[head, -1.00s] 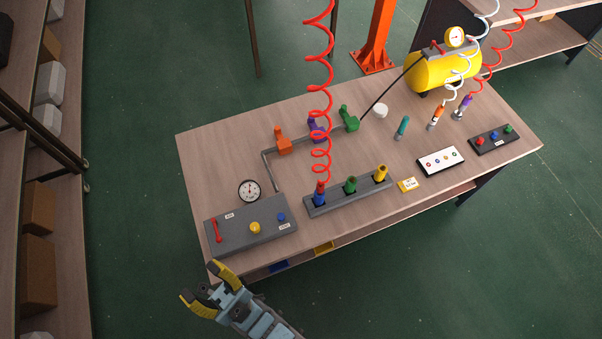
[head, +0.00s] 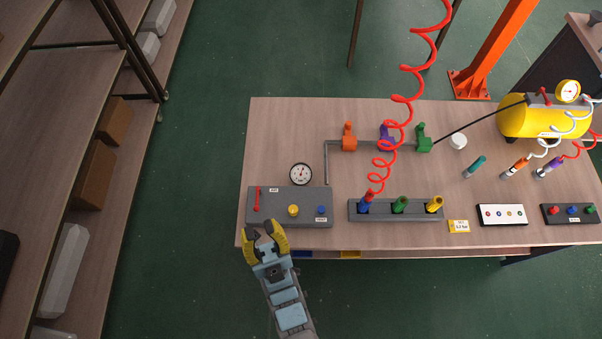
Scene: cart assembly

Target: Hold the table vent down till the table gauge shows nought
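The table gauge (head: 301,174) is a round white dial with a dark rim, behind the grey control box (head: 267,204). Its needle is too small to read. The box carries a red lever (head: 257,199), a yellow knob (head: 293,210) and a small blue knob (head: 322,210). Small white labels sit on the box, one below the blue knob; their words are not clear, so I cannot tell which control is the vent. My gripper (head: 259,236) is open and empty, with yellow fingers apart, at the table's front left edge, just in front of the box. It appears not to touch a control.
A grey holder (head: 370,216) with blue, green and yellow fittings stands right of the box. A red coiled hose (head: 402,98) hangs over it. Orange (head: 349,137) and green (head: 423,139) valves sit on the pipe behind. A yellow tank (head: 540,120) stands back right. Shelving (head: 60,100) lines the left.

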